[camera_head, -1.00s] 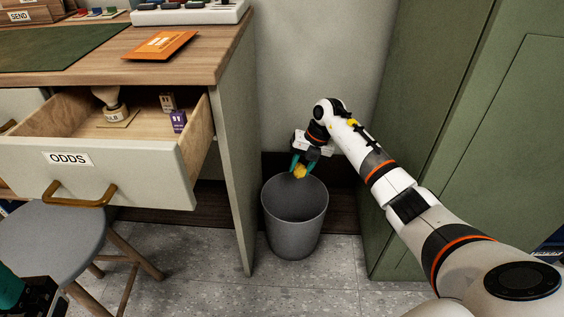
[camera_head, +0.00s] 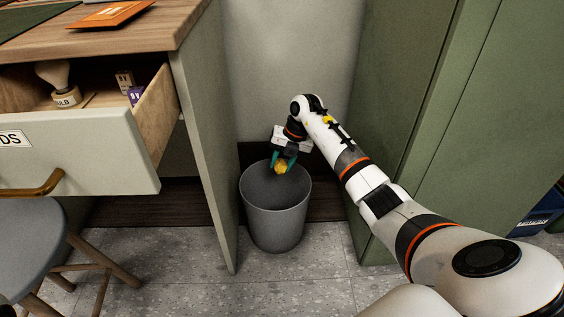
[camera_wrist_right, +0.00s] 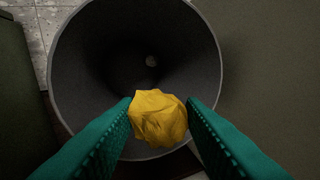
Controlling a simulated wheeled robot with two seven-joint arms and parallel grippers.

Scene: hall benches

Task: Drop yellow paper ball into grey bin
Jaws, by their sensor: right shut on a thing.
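The yellow paper ball (camera_head: 281,167) is crumpled and sits between the teal fingers of my right gripper (camera_head: 282,163), which is shut on it. The grey bin (camera_head: 275,215) stands upright on the floor. In the head view the ball shows against the inside of the bin, near its far rim. In the right wrist view the ball (camera_wrist_right: 158,118) is between both fingertips, and the round bin opening (camera_wrist_right: 110,60) lies below it, with the ball over the near part of the opening. The bin's inside is dark, with a small pale spot at the bottom. My left gripper is not in view.
A desk with an open drawer (camera_head: 85,150) stands to the left of the bin; its side panel (camera_head: 205,140) is close to the bin. A green cabinet (camera_head: 420,120) stands at the right. A grey stool (camera_head: 30,235) is at the lower left. The floor (camera_head: 300,285) before the bin is clear.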

